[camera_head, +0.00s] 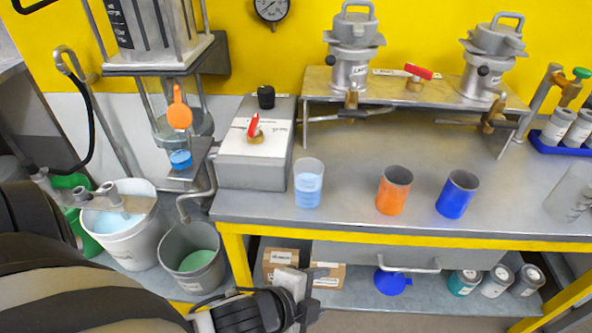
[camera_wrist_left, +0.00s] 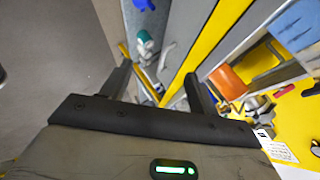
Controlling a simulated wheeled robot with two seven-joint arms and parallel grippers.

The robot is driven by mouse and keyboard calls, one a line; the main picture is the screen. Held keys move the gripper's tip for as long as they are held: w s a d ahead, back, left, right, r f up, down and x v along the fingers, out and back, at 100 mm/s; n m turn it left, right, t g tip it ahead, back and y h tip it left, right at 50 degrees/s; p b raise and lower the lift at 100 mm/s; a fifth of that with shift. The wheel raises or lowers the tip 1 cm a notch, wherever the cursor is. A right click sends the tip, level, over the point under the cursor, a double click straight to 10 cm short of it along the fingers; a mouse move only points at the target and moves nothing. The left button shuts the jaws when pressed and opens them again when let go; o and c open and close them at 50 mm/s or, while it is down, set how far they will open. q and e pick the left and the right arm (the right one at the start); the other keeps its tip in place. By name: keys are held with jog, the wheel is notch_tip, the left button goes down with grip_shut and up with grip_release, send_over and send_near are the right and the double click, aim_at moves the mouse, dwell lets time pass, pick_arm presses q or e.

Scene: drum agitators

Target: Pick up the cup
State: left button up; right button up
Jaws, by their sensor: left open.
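Three cups stand upright in a row on the grey workbench (camera_head: 345,160): a translucent cup (camera_head: 308,183) with pale blue contents, an orange cup (camera_head: 393,192) and a blue cup (camera_head: 457,195). The picture does not single out one as the task's cup. My left gripper (camera_head: 296,288) is open and empty, in front of the bench and below its yellow front edge, apart from all cups. In the left wrist view its two fingers (camera_wrist_left: 158,88) stand wide apart, with an orange object (camera_wrist_left: 228,82) and a blue object (camera_wrist_left: 297,25) beyond them to the right. My right gripper is not in view.
A grey valve box (camera_head: 255,165) stands left of the cups. A raised metal rack (camera_head: 420,88) with two canisters is behind them. Two buckets (camera_head: 190,262) stand at the lower left. Cardboard boxes (camera_head: 281,262) and several jars (camera_head: 497,280) sit on the lower shelf.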

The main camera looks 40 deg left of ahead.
pick_arm(q)
jog(key=w+a+r+m+t+y+p, duration=0.1)
jog(key=a+r+m+y+p, duration=0.15)
jog(key=a+r+m, duration=0.55)
jog(key=m+t+y, duration=0.2)
jog(key=m+y, duration=0.1)
jog(key=m, duration=0.7)
send_near(302, 190)
jog(key=x, duration=0.7)
jog(key=shift+w+r, duration=0.2)
jog(key=shift+r, duration=0.1)
jog(key=shift+f+x, duration=0.15)
jog(key=shift+x, duration=1.35)
jog(key=shift+f+x, duration=0.2)
jog(key=shift+x, duration=1.3)
jog(key=shift+s+d, duration=0.1)
jog(key=shift+s, duration=0.1)
jog(key=shift+c, duration=0.2)
jog(key=c, duration=0.7)
jog(key=shift+r, duration=0.1)
